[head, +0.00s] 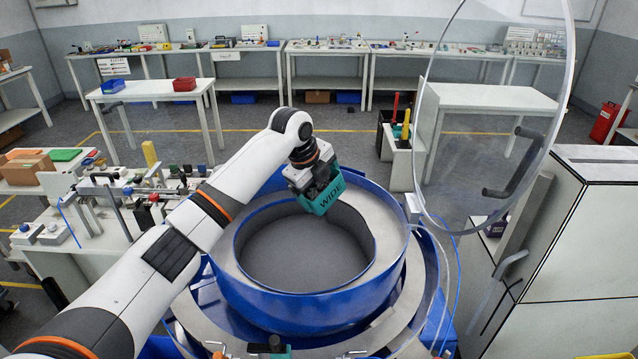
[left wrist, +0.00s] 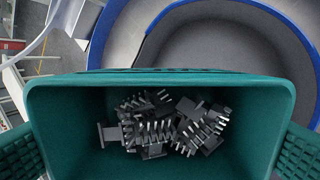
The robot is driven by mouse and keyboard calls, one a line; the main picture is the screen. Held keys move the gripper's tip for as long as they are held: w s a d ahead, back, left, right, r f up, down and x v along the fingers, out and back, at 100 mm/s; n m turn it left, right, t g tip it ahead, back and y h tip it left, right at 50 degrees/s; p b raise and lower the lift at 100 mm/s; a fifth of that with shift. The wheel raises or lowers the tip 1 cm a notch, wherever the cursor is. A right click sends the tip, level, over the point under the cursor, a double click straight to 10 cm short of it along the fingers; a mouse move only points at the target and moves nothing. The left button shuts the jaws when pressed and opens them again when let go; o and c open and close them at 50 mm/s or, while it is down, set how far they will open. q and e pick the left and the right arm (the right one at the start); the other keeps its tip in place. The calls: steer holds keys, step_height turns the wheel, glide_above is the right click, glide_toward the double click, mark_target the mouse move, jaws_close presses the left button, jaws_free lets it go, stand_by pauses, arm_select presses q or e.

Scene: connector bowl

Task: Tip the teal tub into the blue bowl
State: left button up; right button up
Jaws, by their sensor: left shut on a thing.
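The teal tub (head: 328,196), marked "WIDE", is held over the back rim of the blue bowl (head: 290,307). My left gripper (head: 311,176) is shut on the tub. In the left wrist view the tub (left wrist: 75,140) fills the lower part, with a finger at each side. Several grey connectors with metal pins (left wrist: 165,125) lie inside it, against its floor. The bowl (left wrist: 150,22) shows beyond the tub's edge, with a blue rim and a grey inside. The bowl's visible floor looks empty. My right gripper is out of view.
A clear curved cover (head: 425,120) with a dark handle stands open right of the bowl. A white cabinet (head: 570,250) is at the right. A bench with tools and fixtures (head: 110,200) is at the left. The space above the bowl's middle is clear.

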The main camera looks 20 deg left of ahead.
arm_select(q)
steer(key=f+t, duration=0.1)
steer(key=t+h, duration=0.1)
steer(key=shift+w+d+f+t, duration=0.1)
steer(key=shift+w+f+t, duration=0.05)
steer(key=shift+f+t, duration=0.2)
steer(key=shift+r+t+h, duration=0.1)
steer(key=shift+t+h, duration=0.5)
steer(key=shift+t, duration=0.05)
steer(key=shift+d+r+t+h, duration=0.1)
steer(key=shift+t+h, duration=0.25)
steer(key=shift+t, duration=0.25)
steer(key=shift+d+r+t+h, duration=0.1)
steer(key=shift+t+h, duration=0.25)
steer(key=shift+t, duration=0.25)
steer(key=t+b, duration=0.1)
steer(key=b, duration=0.3)
steer(key=t+h+b, duration=0.1)
steer(key=b, duration=0.3)
steer(key=shift+w+f+t, duration=0.1)
steer(key=shift+w+t, duration=0.25)
steer(key=shift+t, duration=0.05)
steer(key=shift+t+h+b, duration=0.4)
steer(key=shift+b, duration=0.6)
steer(key=shift+r, duration=0.25)
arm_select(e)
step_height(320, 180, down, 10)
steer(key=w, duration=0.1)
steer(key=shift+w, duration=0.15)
